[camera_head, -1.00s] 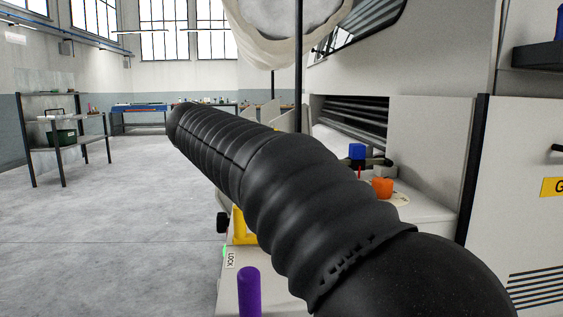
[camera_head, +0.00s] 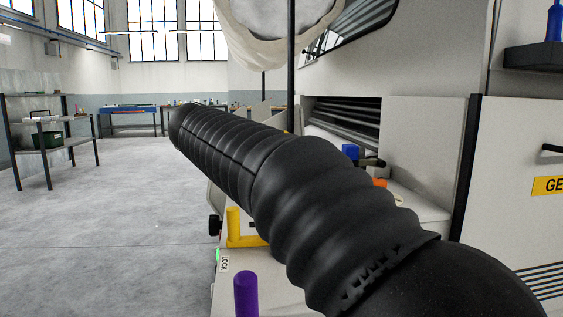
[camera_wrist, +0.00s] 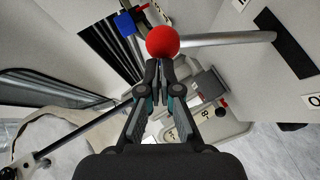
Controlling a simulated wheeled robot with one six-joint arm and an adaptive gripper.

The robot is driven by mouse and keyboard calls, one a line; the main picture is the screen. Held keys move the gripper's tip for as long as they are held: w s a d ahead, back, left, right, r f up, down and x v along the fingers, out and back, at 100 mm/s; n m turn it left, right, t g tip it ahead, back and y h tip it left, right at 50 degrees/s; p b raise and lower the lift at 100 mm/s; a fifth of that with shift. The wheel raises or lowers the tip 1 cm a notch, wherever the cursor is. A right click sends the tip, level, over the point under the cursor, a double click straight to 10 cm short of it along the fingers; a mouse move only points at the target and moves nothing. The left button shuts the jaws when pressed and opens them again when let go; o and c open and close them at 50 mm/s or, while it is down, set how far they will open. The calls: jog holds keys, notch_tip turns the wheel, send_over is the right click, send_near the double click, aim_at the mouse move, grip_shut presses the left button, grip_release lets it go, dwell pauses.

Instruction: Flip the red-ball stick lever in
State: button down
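In the wrist view a round red ball (camera_wrist: 162,42) stands just beyond my fingertips. A pale metal rod (camera_wrist: 228,39) runs right from it toward a light panel, and the ball appears to be its end knob. My gripper (camera_wrist: 159,68) has its two fingertips drawn together just below the ball in the picture; nothing shows between them. I cannot tell whether the tips touch the ball. In the head view my black sleeved arm crosses the middle and hides the gripper and the red ball.
A large grey machine with a roller opening (camera_head: 345,115) fills the right. A yellow bracket-shaped part (camera_head: 234,228), a purple post (camera_head: 246,293) and a blue block (camera_head: 350,151) are near my arm. Open floor (camera_head: 110,220) lies left.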

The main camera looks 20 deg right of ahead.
jog(key=w+r+p+v, duration=0.1)
jog(key=w+v, duration=0.1)
jog(key=v, duration=1.1)
jog(key=shift+w+r+p, duration=0.25)
jog(key=shift+r+p, duration=0.05)
jog(key=shift+p, duration=0.1)
jog(key=shift+a, duration=0.1)
